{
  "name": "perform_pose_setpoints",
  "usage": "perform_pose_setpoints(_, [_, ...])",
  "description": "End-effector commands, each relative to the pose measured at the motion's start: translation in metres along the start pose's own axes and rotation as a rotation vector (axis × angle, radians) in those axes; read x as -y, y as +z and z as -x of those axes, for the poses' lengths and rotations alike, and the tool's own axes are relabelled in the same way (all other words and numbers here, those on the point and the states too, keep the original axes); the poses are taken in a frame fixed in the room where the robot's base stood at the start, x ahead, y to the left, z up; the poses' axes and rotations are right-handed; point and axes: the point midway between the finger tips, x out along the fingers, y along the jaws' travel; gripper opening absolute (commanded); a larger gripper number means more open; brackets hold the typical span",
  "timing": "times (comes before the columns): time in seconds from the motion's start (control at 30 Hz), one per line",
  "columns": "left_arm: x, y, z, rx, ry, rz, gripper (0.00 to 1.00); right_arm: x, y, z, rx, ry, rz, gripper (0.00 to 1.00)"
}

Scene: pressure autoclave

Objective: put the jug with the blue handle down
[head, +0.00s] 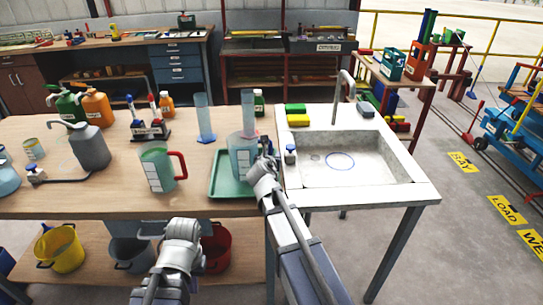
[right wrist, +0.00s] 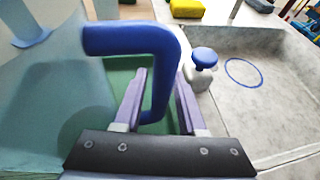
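The clear jug with the blue handle (head: 243,157) stands upright at the green tray (head: 218,188), near the sink. Whether its base rests on the tray cannot be seen clearly. In the right wrist view the blue handle (right wrist: 165,60) runs between the fingers of my right gripper (right wrist: 160,95). The fingers stand apart, with a narrow gap beside the handle's lower part. The jug's wall (right wrist: 60,110) fills the left of that view. My right gripper (head: 266,160) comes in from the jug's right. My left gripper (head: 188,225) is below the bench's front edge, away from the jug; its fingers are unclear.
A jug with a red handle (head: 160,167) stands left of the tray. A measuring cylinder (head: 203,120) stands behind, and another (head: 248,110) shows behind the blue-handled jug.

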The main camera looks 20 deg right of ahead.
Motion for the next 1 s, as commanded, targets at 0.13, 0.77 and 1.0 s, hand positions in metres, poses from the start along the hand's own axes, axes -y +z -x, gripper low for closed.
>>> perform_pose_setpoints(0.13, [0.0,0.0,0.0,0.0,0.0,0.0,0.0,0.0,0.0,0.0,0.0,0.0,0.0,0.49])
perform_pose_setpoints(0.77, [0.003,0.002,0.035,0.0,0.0,0.0,0.0,0.001,0.005,0.079,0.0,0.002,0.002,0.49])
perform_pose_setpoints(1.0, [0.004,0.003,0.046,0.0,0.0,0.001,0.0,0.001,0.004,0.112,0.0,0.001,0.002,0.49])
